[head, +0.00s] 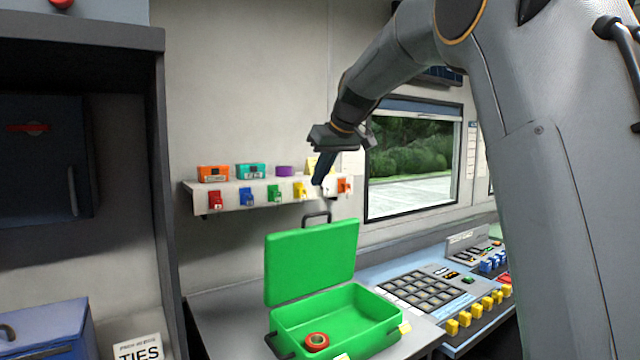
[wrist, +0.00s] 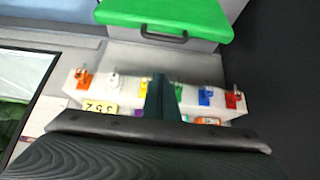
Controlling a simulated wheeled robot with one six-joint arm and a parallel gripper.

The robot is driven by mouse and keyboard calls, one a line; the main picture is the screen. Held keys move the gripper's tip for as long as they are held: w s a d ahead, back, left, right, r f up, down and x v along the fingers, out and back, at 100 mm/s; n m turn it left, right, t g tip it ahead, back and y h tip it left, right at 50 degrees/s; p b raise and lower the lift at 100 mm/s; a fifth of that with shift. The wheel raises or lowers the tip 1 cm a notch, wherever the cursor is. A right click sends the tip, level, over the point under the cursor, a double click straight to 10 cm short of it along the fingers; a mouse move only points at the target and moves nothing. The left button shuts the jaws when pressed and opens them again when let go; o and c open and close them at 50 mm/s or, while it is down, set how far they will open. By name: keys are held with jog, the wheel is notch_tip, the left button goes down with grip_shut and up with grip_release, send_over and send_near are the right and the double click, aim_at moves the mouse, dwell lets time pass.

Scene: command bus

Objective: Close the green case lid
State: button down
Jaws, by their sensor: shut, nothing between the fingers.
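The green case (head: 290,318) stands open on a grey counter, its lid (head: 312,262) raised roughly upright at the back. A dark handle (head: 316,217) shows at the lid's top edge. A red ring-shaped roll (head: 317,341) lies inside the case. My gripper (head: 321,180) is shut and empty, pointing down above the lid's top edge and apart from it. In the wrist view the shut fingers (wrist: 162,98) appear in front of the shelf, with the green lid (wrist: 170,14) and its handle at the top.
Behind my gripper a wall shelf (head: 240,208) carries small boxes and several coloured tags. A control panel (head: 420,290) with yellow and blue switches is right of the case. A window (head: 415,160) is behind. A dark cabinet (head: 45,150) and blue box (head: 45,330) stand left.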

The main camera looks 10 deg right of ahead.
jog(key=f+p, duration=0.1)
jog(key=f, duration=0.1)
jog(key=w+f+p, duration=0.1)
jog(key=f, duration=0.1)
jog(key=w+a+f+p, duration=0.1)
jog(key=f, duration=0.2)
jog(key=shift+p, duration=0.35)
jog(key=shift+s+d+f, duration=0.25)
jog(key=shift+s+f, duration=0.15)
jog(key=shift+s, duration=0.05)
